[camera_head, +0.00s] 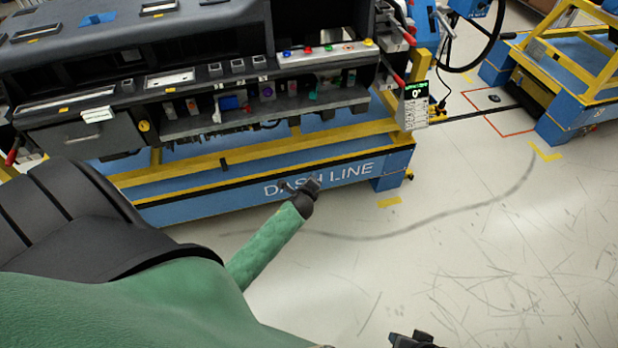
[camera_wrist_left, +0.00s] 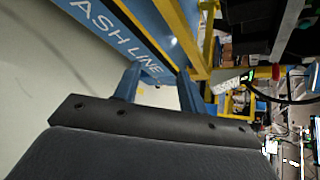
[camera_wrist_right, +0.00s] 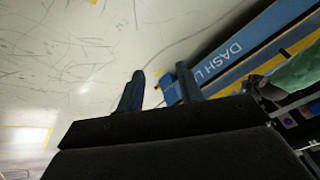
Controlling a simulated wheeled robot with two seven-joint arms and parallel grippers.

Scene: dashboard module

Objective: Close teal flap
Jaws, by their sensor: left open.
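The dashboard module (camera_head: 150,52) stands on a blue and yellow stand. A small teal-green part (camera_head: 313,94) shows in the open row under its button strip; I cannot tell whether it is the flap or how it is set. My left gripper (camera_head: 300,187) is in front of the stand's lower blue beam, below the module and clear of it. In the left wrist view its two fingers (camera_wrist_left: 158,88) are apart with nothing between them. My right gripper (camera_head: 415,341) is at the bottom edge, partly cut off. In the right wrist view its fingers (camera_wrist_right: 158,90) are apart and empty.
The stand's blue beam (camera_head: 235,196) marked "DASH LINE" lies behind my left gripper. A hanging tag board (camera_head: 415,108) is at the stand's right end. A second blue and yellow stand (camera_head: 570,110) and a steering wheel (camera_head: 475,35) are farther right. The floor (camera_head: 480,250) at right is clear.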

